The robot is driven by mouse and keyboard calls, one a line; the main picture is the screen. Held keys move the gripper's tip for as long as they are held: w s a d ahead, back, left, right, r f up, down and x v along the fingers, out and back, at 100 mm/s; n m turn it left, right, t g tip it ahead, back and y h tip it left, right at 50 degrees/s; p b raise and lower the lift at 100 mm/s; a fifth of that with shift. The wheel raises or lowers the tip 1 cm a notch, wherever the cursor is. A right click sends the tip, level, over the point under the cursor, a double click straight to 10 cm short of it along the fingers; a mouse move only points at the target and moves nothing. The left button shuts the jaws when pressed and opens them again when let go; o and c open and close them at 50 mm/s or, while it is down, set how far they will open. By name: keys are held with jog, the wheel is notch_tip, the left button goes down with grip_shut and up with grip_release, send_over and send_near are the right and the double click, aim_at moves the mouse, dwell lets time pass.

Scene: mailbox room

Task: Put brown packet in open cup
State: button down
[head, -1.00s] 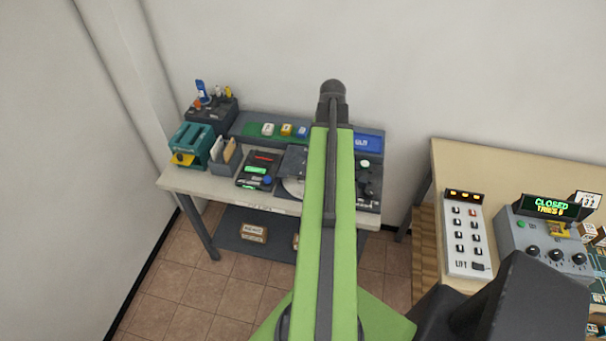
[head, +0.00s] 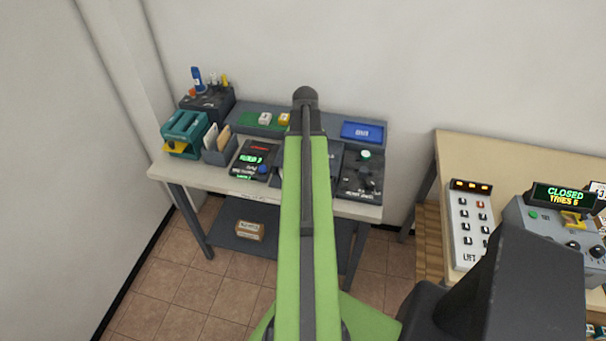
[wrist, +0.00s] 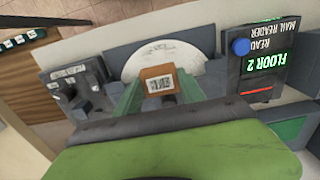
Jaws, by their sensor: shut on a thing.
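The brown packet (wrist: 158,80), a small box with a white printed label, sits between the green fingers of my gripper (wrist: 157,97) in the wrist view. My gripper is shut on it. The packet is in front of a white round disc (wrist: 190,76) set in a grey machine (wrist: 118,54); I cannot tell the gap between them. I cannot make out an open cup in either view. In the head view, my arm hides the fingers, the packet and most of the disc machine.
The mail reader (head: 253,158), reading FLOOR 2 in the wrist view, stands beside the disc machine. A dark lever box (head: 362,176) and blue tray (head: 362,131) are nearby. Another brown box (head: 249,230) lies on the lower shelf. A lift panel (head: 466,224) stands on the right table.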

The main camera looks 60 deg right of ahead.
jog(key=shift+f, duration=0.15)
notch_tip(320, 180, down, 4)
jog(key=b, duration=0.3)
jog(key=shift+f+b, duration=0.1)
jog(key=shift+b, duration=0.25)
jog(key=shift+w, duration=0.2)
jog(key=shift+f, duration=0.1)
dwell(1.1)
jog(key=shift+f+b, duration=1.35)
jog(key=shift+b, duration=0.15)
jog(key=shift+r, duration=0.1)
jog(key=c, duration=0.6)
grip_release()
